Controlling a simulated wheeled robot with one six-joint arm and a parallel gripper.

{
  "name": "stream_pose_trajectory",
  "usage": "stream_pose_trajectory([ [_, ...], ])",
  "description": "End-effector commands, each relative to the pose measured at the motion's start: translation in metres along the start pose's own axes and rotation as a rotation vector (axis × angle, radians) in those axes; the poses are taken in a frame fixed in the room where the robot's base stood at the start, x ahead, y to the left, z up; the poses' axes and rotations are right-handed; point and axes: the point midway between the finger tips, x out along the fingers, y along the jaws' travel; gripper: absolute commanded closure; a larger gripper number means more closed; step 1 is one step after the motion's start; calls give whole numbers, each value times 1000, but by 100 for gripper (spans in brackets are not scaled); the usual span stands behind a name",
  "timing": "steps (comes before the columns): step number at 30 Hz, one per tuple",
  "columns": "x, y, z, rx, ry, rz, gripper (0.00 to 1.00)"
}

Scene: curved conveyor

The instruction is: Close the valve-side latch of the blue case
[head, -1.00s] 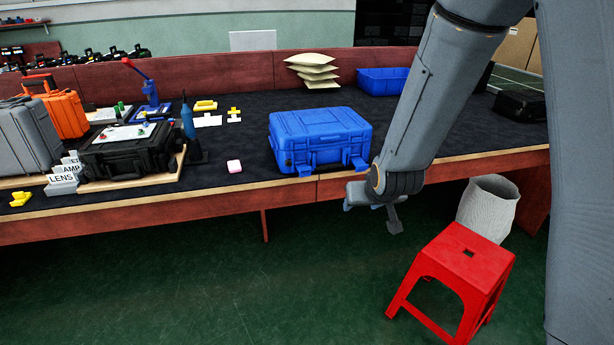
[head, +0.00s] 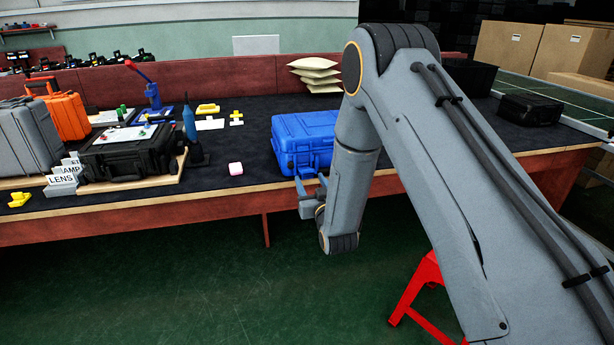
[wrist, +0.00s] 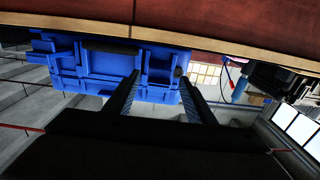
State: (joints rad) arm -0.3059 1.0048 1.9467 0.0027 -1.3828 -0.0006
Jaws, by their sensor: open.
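The blue case (head: 300,135) lies shut-lidded on the dark table top near its front edge, its right part hidden behind my arm. Its valve-side latch (head: 305,172) sticks out low at the left of its front. In the wrist view, which is upside down, the case (wrist: 110,62) shows its front, with a small dark round valve (wrist: 178,72) at the right. My gripper (head: 311,184) is just in front of the table edge, below the latch. Its open fingers (wrist: 159,78) appear on either side of the latch area; contact cannot be told.
A black case (head: 125,158) and a blue bottle (head: 189,124) stand further left. The wooden table edge (head: 120,202) runs close to my gripper. A red stool (head: 418,290) stands on the floor, partly behind my arm.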

Motion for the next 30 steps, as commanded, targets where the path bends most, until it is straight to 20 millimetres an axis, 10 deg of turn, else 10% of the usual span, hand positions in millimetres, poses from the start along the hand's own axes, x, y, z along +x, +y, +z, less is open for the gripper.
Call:
stream_pose_trajectory([
  [19,42,0,0,0,-2,0,50],
  [30,42,0,0,0,-2,0,100],
])
